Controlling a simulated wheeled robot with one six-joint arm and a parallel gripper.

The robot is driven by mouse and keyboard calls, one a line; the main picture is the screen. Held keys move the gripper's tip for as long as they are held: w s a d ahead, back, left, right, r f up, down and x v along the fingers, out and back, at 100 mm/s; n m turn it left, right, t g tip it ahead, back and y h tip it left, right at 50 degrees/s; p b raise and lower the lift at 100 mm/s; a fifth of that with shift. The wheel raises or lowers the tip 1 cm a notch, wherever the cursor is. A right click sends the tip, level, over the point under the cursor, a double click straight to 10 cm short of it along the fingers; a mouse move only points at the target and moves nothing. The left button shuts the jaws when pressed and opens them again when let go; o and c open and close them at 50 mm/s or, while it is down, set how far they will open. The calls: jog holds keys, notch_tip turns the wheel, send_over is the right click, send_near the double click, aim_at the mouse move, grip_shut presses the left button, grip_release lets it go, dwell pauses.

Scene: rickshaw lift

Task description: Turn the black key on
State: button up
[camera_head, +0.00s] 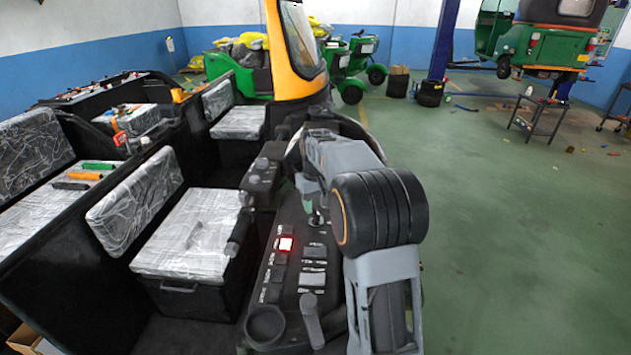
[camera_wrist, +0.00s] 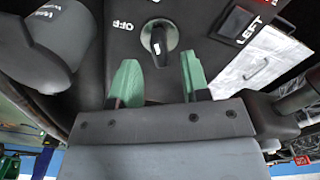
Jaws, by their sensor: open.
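The black key (camera_wrist: 159,44) is a round knob with a raised grip and a white mark, set in a dark panel in the wrist view. White "OFF" lettering (camera_wrist: 123,26) is printed beside it on the left. My gripper (camera_wrist: 158,75) has green fingers, spread apart and empty, with the key between and just beyond their tips. I cannot tell how deep the tips are relative to the knob.
A button marked "LEFT" (camera_wrist: 236,22) sits right of the key. A grey knob (camera_wrist: 55,40) stands close on the left. Open green floor (camera_head: 510,240) lies right.

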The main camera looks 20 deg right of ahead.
aim_at(315, 211)
notch_tip(315, 211, up, 11)
jog(key=shift+f, duration=0.15)
dwell(0.5)
jog(key=shift+a, duration=0.1)
